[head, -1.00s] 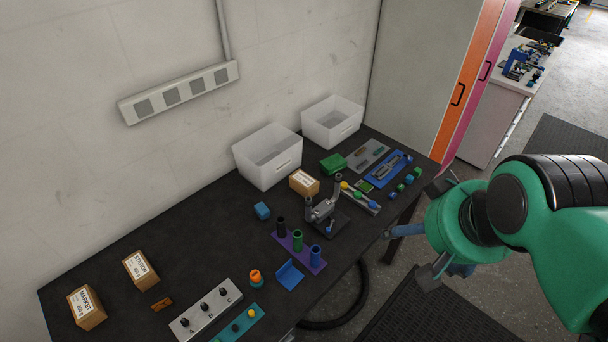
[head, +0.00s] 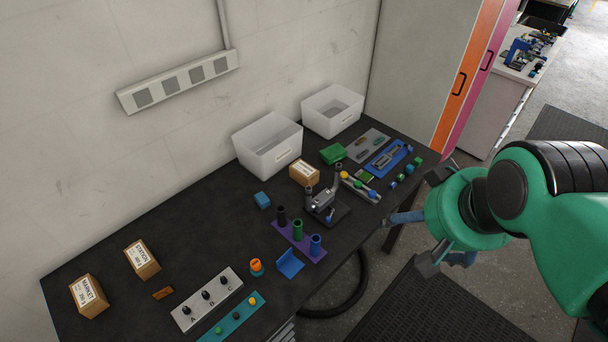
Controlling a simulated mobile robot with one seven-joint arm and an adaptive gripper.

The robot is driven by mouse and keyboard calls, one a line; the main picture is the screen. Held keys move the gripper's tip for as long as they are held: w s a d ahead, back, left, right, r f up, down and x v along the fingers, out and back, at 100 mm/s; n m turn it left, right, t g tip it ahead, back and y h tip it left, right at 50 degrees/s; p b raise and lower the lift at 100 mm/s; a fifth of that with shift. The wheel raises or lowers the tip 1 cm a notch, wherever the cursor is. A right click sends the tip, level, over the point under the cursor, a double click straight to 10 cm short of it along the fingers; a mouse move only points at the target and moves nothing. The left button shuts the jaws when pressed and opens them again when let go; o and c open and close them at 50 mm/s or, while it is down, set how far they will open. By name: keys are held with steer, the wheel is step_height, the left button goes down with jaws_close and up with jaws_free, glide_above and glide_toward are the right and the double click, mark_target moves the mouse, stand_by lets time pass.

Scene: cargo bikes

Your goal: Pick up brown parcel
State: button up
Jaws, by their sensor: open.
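Three brown box parcels lie on the dark bench in the head view. One labelled MARKET (head: 90,297) is at the far left front. One labelled STATION (head: 142,260) is just right of it. A third brown parcel (head: 305,173) with a white label sits in front of the clear bins. My gripper (head: 428,225) is at the right, beyond the bench's right front edge and away from all three parcels. Its jaws are open and hold nothing visible; part of it is hidden by my green arm.
Two clear bins (head: 267,148) (head: 333,112) stand against the wall. A black-knobbed panel (head: 207,300), a purple stand with cups (head: 299,239) and a grey fixture (head: 322,206) occupy the bench front and middle.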

steer(key=w+a+r+n+g+p, duration=0.1)
steer(key=w+r, duration=0.1)
steer(key=w, duration=0.6)
steer(key=w+a+r+n+p, duration=0.1)
steer(key=w+a+r+p, duration=0.1)
steer(key=w, duration=0.6)
steer(key=n+g+p, duration=0.5)
steer(key=n+p, duration=0.2)
glide_above(307, 167)
step_height(307, 167, down, 31)
steer(key=shift+w+r, duration=0.15)
steer(key=shift+f+p, duration=0.35)
steer(key=shift+f, duration=3.95)
